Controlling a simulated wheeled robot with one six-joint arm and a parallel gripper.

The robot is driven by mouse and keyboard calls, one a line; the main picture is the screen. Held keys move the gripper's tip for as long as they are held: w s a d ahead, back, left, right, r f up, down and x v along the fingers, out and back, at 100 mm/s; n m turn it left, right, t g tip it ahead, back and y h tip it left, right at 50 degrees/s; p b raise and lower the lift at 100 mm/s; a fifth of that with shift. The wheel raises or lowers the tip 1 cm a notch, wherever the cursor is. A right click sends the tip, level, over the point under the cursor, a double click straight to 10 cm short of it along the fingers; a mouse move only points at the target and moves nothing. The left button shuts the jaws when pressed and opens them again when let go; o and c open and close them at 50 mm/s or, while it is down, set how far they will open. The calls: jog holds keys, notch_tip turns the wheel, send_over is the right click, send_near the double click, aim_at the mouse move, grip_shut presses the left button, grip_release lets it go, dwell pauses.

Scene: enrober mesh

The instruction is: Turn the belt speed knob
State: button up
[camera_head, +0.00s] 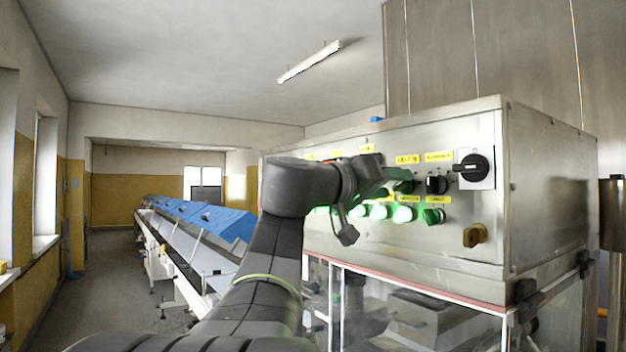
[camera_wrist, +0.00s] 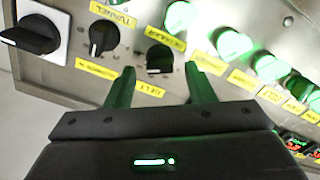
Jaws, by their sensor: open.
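The belt speed knob (camera_wrist: 160,58) is a small round black knob on the steel panel, with a yellow label reading BELT (camera_wrist: 150,90) beside it in the wrist view. My gripper (camera_wrist: 159,68) is open, its two fingers lit green. The fingertips lie on either side of the knob in the picture, and the knob shows between them. I cannot tell whether they touch it. In the head view my gripper (camera_head: 398,180) is at the panel and hides much of this area.
A black knob (camera_wrist: 103,37) and a large rotary switch (camera_wrist: 35,37) on a white plate sit close by. Lit green buttons (camera_wrist: 232,42) are on the other side. The cabinet (camera_head: 550,180) stands over clear panes. A blue-covered conveyor line (camera_head: 200,215) runs at left.

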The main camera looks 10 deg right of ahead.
jog(key=shift+x, duration=0.9)
jog(key=c, duration=0.9)
jog(key=n, duration=0.5)
jog(key=shift+n, duration=0.4)
jog(key=n+p, duration=0.1)
jog(key=n, duration=0.4)
jog(key=shift+f+n+p, duration=0.1)
jog(key=shift+n+p, duration=0.2)
jog(key=shift+p, duration=0.1)
jog(key=shift+n, duration=0.3)
